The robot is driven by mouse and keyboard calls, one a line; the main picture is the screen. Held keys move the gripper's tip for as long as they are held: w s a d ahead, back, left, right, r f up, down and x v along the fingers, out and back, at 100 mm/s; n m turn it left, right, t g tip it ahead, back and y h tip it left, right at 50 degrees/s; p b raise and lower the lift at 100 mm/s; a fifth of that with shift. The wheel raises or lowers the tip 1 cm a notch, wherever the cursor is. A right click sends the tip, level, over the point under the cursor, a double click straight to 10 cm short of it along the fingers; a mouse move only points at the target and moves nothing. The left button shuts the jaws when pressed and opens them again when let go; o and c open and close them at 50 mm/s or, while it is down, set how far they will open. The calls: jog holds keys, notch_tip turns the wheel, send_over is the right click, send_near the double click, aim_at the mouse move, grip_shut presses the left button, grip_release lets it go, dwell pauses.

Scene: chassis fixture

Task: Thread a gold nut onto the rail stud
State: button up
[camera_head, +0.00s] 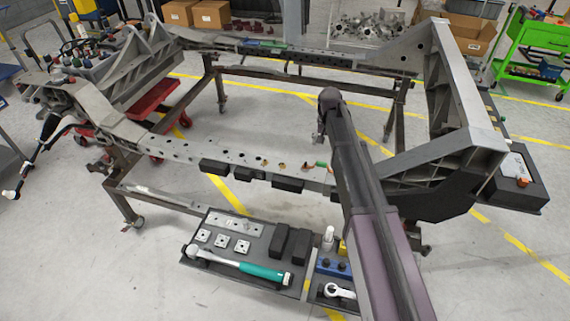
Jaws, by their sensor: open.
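The near chassis rail (215,155) runs across the middle of the head view, with a row of holes and small fittings along its top. Small gold-coloured pieces (281,165) sit on the rail left of my arm. They are too small to tell nut from stud. A small orange and green item (319,165) lies on the rail right beside my arm. My arm reaches up from the lower right and bends near the far side of the rail. My gripper is hidden behind the arm, so its place over the rail does not show.
A dark tray (190,259) below the rail holds square plates, black blocks and a teal-handled torque wrench (240,265). A blue holder (333,267), a white bottle (328,238) and a wrench (340,291) are beside it. A tall grey bracket (462,75) rises at right.

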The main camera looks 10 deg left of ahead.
jog(key=shift+s+d, duration=0.15)
jog(key=shift+d, duration=0.05)
jog(key=shift+c, duration=0.6)
jog(key=s+d, duration=2.3)
jog(key=s, duration=0.2)
jog(key=shift+s, duration=0.25)
